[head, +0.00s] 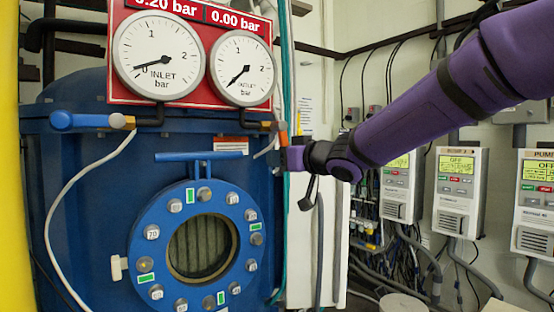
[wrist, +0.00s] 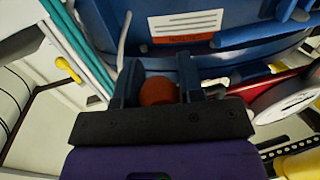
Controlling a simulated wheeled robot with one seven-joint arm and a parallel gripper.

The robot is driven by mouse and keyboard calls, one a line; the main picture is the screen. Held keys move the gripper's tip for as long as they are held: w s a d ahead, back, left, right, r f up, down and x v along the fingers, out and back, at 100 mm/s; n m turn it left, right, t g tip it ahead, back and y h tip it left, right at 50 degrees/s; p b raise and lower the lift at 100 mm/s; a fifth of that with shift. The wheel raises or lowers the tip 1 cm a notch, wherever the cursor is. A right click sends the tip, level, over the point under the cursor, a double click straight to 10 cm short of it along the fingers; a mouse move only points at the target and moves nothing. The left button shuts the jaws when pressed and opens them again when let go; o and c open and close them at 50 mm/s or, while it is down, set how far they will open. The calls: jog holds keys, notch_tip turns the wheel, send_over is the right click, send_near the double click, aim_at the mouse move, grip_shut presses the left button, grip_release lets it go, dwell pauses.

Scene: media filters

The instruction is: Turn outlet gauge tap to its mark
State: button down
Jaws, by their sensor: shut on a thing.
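The outlet gauge (head: 241,68) is the right-hand dial on the red panel. Its needle points to the lower left and the display above reads 0.00 bar. The outlet gauge tap, with an orange-red handle (head: 283,133), is below its right side. My gripper (head: 285,148) is at this tap. In the wrist view the rounded orange-red handle (wrist: 157,92) sits between the two dark fingers of my gripper (wrist: 160,82), which are shut on it. The tap's mark cannot be made out, and my gripper hides part of the handle.
The inlet gauge (head: 158,55) and its blue-handled tap (head: 75,120) are to the left. The blue filter vessel (head: 85,190) has a bolted round window (head: 200,247) below. Teal cables run close beside my gripper. Pump control boxes (head: 456,190) hang on the right wall.

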jog(key=w+d+r+n+h, duration=0.3)
jog(key=d+r+n, duration=0.2)
jog(key=n, duration=0.8)
jog(key=shift+w+r+t+h, duration=0.15)
jog(key=shift+r+t+h, duration=0.15)
jog(key=shift+r, duration=0.65)
jog(key=shift+n, duration=0.3)
jog(key=c, duration=0.8)
grip_release()
jog(key=shift+o, duration=0.2)
jog(key=shift+d+r, duration=0.1)
jog(key=v, duration=1)
jog(key=shift+s+d, duration=0.15)
jog(key=shift+s, duration=0.2)
